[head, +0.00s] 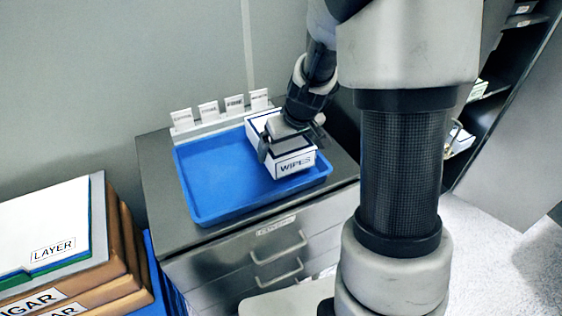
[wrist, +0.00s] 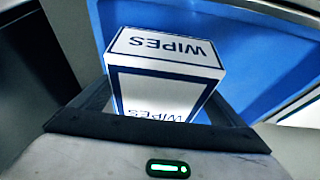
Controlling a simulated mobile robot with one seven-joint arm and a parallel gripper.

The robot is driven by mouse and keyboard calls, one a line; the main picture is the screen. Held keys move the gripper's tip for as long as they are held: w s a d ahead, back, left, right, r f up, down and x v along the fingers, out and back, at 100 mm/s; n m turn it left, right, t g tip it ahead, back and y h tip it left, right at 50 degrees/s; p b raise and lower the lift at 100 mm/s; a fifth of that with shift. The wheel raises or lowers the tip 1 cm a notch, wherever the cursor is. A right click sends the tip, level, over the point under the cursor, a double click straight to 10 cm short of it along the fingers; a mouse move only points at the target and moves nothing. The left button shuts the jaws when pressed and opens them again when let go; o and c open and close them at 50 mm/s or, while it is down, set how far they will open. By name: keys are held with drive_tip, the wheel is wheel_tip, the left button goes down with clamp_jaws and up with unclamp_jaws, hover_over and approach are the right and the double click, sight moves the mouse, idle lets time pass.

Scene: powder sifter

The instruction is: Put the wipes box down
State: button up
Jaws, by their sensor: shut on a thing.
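The wipes box (head: 294,163) is white with dark blue edges and the word WIPES on its front. In the head view it is at the right part of the blue tray (head: 212,185), on or just above the tray floor; I cannot tell whether it touches. My gripper (head: 291,143) reaches down over the box from above, its fingers on either side, shut on it. In the wrist view the box (wrist: 165,52) stands out between the finger parts (wrist: 155,125), with the blue tray (wrist: 250,60) behind it. The box's underside is hidden.
The tray lies on a grey drawer cabinet (head: 160,205). Several small label cards (head: 208,110) stand along the tray's back. The left part of the tray is empty. Stacked boxes (head: 60,250) marked LAYER and SUGAR stand at the left. A dark shelf (head: 500,90) is at the right.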

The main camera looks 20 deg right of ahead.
drive_tip(key=shift+f+b, duration=0.5)
drive_tip(key=shift+f, duration=1.4)
drive_tip(key=shift+f, duration=0.2)
drive_tip(key=o, duration=0.9)
drive_tip(key=shift+o, duration=0.2)
drive_tip(key=shift+r, duration=0.15)
